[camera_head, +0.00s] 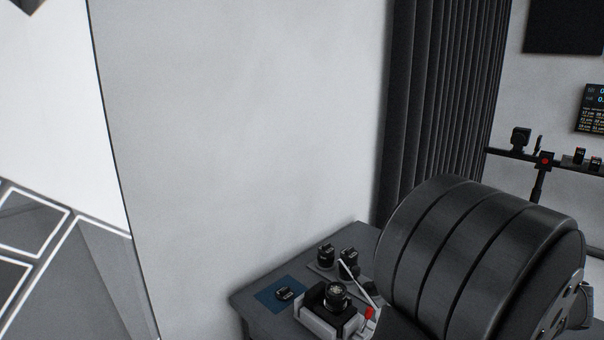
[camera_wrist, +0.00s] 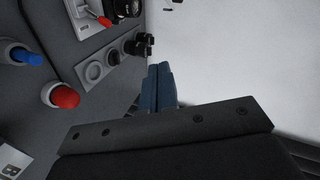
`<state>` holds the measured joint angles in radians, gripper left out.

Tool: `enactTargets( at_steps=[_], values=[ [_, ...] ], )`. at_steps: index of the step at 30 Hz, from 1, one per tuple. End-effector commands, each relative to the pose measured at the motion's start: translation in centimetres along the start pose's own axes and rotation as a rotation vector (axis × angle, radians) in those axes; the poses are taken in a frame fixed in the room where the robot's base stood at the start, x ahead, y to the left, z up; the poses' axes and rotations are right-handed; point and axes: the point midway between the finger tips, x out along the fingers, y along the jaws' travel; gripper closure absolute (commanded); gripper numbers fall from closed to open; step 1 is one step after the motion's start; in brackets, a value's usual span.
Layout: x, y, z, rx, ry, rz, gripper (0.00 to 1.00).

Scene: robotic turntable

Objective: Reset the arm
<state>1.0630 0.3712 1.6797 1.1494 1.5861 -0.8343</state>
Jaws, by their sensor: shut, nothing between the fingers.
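My gripper (camera_wrist: 158,88) shows in the wrist view as two blue fingers pressed together, with nothing between them. It is apart from the things on the dark table (camera_wrist: 95,110), which lie to its left in that view. My gripper is not seen in the head view. My own dark arm fills the lower right of the head view and hides part of the table (camera_head: 262,322).
A camera in a white holder (camera_head: 338,300) with a red-tipped lever (camera_head: 369,313) stands on the table. A blue mat (camera_head: 268,296) holds a small black item. The wrist view shows a red button (camera_wrist: 65,96) and blue knob (camera_wrist: 27,56). A pale wall (camera_head: 240,120) is behind.

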Motion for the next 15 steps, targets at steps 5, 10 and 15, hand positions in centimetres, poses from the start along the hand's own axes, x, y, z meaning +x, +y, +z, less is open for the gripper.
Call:
enactTargets(
  at_steps=[5,10,15],
  values=[
    [-1.3,-0.8,-0.9,-0.107,-0.066,0.127,1.0],
    [-2.9,-1.4,-1.9,-0.202,-0.121,0.251,1.0],
    [-4.5,-2.2,-2.8,-0.278,-0.163,0.361,1.0]
  ],
)
